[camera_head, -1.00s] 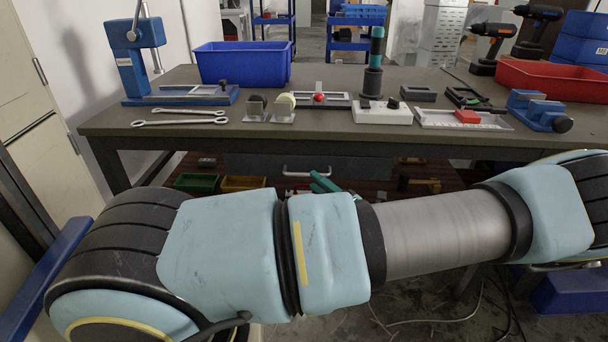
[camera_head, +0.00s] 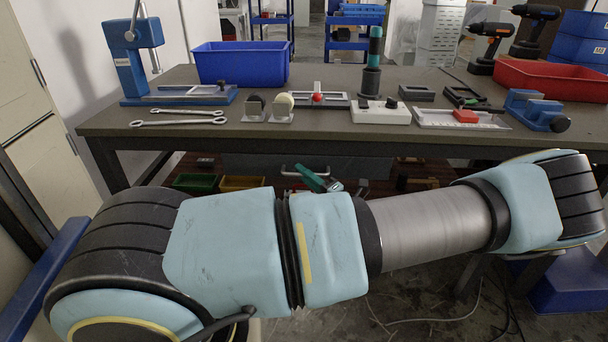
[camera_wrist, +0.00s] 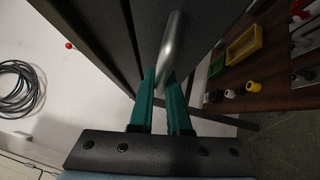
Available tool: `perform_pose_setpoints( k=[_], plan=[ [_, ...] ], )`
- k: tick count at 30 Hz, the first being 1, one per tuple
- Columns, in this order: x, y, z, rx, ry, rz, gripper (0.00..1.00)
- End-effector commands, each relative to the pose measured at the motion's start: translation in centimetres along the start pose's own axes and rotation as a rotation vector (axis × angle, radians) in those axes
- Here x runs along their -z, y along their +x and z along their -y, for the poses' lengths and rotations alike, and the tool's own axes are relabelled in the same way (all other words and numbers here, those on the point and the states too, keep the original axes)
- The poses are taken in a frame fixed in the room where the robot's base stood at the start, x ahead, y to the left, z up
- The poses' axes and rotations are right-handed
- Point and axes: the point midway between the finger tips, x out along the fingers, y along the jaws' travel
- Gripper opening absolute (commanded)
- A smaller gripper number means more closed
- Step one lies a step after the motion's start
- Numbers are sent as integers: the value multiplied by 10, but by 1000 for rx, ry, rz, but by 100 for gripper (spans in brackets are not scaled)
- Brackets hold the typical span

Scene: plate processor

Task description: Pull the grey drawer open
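The grey drawer (camera_head: 355,170) is under the bench top, and its front looks flush with the bench. Its silver bar handle (camera_head: 291,169) is partly covered by my gripper (camera_head: 308,177) in the head view. In the wrist view the handle (camera_wrist: 171,45) runs down from the top to between the tips of my two green fingers (camera_wrist: 160,80). The fingers are apart with a narrow gap between them. I cannot tell whether either finger touches the handle. My arm hides much of the space below the drawer.
A lower shelf holds a green bin (camera_head: 195,182) and a yellow bin (camera_head: 242,183), left of my gripper. The bench top (camera_head: 270,138) above carries tools, a blue bin (camera_head: 242,64) and a red bin (camera_head: 553,80). Cables lie on the floor.

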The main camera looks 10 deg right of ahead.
Motion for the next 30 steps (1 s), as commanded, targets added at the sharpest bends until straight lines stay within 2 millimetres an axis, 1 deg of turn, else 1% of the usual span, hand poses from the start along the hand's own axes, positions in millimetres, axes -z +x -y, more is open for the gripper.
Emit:
perform_pose_setpoints(
  k=[1,3,30],
  plan=[
    [0,0,0,1,0,0,8],
    [0,0,0,1,0,0,0],
    [0,0,1,2,0,0,0]
  ],
)
